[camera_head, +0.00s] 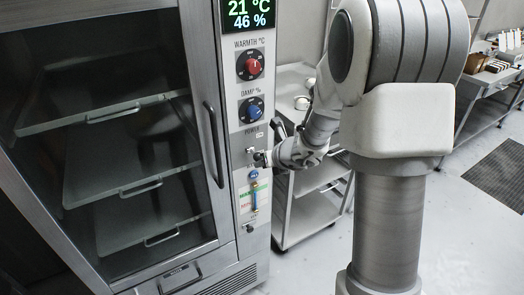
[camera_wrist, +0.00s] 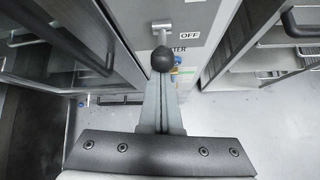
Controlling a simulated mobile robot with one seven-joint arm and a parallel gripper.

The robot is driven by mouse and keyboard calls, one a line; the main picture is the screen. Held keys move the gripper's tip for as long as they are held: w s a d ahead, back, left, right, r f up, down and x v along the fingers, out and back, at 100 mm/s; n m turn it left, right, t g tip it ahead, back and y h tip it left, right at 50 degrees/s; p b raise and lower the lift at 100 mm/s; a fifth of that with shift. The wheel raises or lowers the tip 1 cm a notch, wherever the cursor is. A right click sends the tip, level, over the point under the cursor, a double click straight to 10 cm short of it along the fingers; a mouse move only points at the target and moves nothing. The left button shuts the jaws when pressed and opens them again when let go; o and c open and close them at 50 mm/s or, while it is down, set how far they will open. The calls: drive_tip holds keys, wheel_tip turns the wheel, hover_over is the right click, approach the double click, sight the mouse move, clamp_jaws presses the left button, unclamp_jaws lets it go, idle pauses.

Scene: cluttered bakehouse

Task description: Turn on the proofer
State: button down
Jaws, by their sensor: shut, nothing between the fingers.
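The proofer (camera_head: 217,270) is a tall steel cabinet with a glass door at the left of the head view. Its panel has a lit display (camera_head: 249,14) reading 21 °C and 46 %. Below the POWER label (camera_head: 250,131) is a switch lever (camera_head: 250,150). In the wrist view the lever has a metal stem and a black ball end (camera_wrist: 163,60), with an OFF plate (camera_wrist: 190,36) beside it. My gripper (camera_head: 263,159) is shut and empty, its fingertips (camera_wrist: 162,80) right at the ball. I cannot tell whether they touch.
A red WARMTH knob (camera_head: 250,66) and a blue DAMP knob (camera_head: 251,110) sit above the lever. The long door handle (camera_head: 213,145) stands out to its left. A steel trolley (camera_head: 304,213) stands close on the right. Open floor (camera_head: 440,235) lies further right.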

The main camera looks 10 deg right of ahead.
drive_tip(key=r+g+p, duration=0.1)
drive_tip(key=p, duration=0.3)
drive_tip(key=shift+w+r, duration=0.1)
drive_tip(key=shift+r, duration=0.25)
drive_tip(key=shift+w+r+p, duration=0.1)
drive_tip(key=shift+r+p, duration=0.05)
drive_tip(key=shift+p, duration=0.55)
